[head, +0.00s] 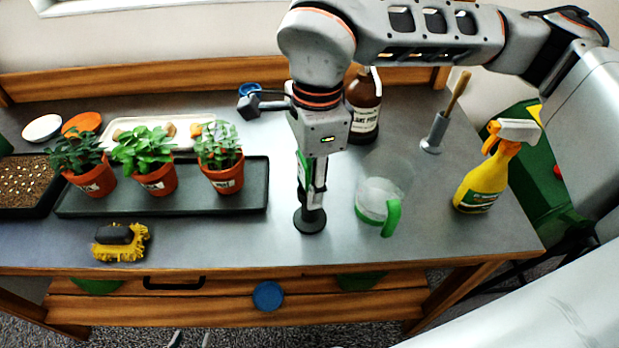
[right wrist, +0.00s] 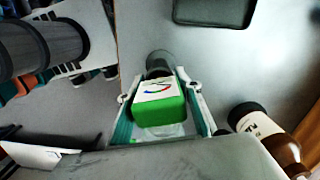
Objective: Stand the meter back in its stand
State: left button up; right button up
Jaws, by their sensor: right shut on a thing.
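My right gripper (head: 312,170) points down over the bench and is shut on the meter (head: 304,168), a green body with a white dial face. In the right wrist view the meter (right wrist: 160,108) sits between the two fingers of my right gripper (right wrist: 162,112). The stand (head: 311,220), a dark round base with a short tube, is directly below the meter; its dark top also shows beyond the meter in the right wrist view (right wrist: 159,62). I cannot tell whether the meter's lower end is inside the tube. Two separated tips of my left gripper (head: 190,340) show at the bottom edge, empty.
A clear jug (head: 375,190) with a green handle stands close right of the stand. A brown bottle (head: 364,105) is behind it, and a spray bottle (head: 484,180) is further right. A dark tray (head: 110,203) with potted plants lies left. A yellow brush (head: 121,243) is near the front edge.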

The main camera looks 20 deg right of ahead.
jog(key=shift+f+b, duration=0.35)
jog(key=shift+f, duration=0.45)
dwell(0.4)
jog(key=o, duration=1.3)
jog(key=shift+r, duration=0.1)
jog(key=r, duration=1.1)
jog(key=shift+d+r, duration=0.2)
jog(key=shift+d, duration=0.15)
jog(key=shift+r, duration=0.2)
